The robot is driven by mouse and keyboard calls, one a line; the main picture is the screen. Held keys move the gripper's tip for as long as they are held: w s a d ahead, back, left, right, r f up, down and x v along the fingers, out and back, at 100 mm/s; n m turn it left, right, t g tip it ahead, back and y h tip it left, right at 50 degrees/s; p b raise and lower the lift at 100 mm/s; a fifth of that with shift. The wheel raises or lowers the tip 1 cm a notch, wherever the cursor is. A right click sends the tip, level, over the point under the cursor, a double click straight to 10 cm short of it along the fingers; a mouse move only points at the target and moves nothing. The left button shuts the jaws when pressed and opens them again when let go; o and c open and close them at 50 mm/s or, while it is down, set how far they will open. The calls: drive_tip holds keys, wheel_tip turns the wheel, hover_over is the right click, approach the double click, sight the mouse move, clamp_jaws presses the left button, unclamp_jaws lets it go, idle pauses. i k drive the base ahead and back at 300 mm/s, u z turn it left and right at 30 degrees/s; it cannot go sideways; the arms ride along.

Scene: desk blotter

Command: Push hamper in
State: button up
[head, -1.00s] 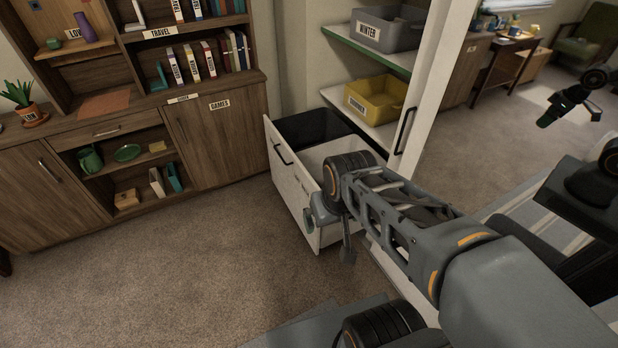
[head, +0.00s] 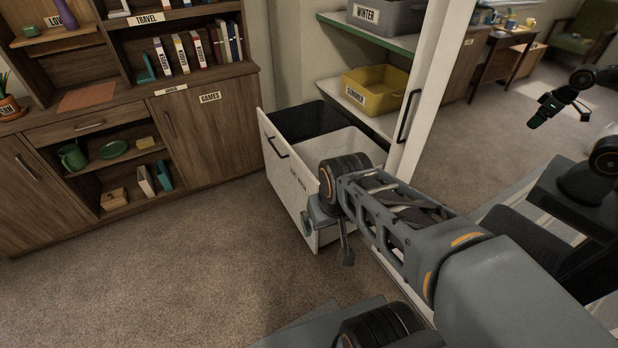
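The hamper (head: 284,178) is a pull-out bin with a white front panel, a black bar handle and a dark interior. It stands pulled out from the white closet, below the shelves. My arm reaches over from the lower right and hides the right part of the hamper. My gripper (head: 345,255) hangs at the near right end of the front panel, pointing down. I cannot tell whether it touches the panel, or whether its fingers are open or shut.
A yellow bin (head: 372,90) labelled SUMMER and a grey bin (head: 385,18) labelled WINTER sit on shelves above the hamper. A white door with a black handle (head: 408,124) stands at the right. A wooden cabinet (head: 215,130) is at the left. The carpet (head: 170,275) in front is clear.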

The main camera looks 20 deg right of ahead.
sight(295, 140)
drive_tip(key=u, duration=0.35)
drive_tip(key=i, duration=0.4)
drive_tip(key=u, duration=1.2)
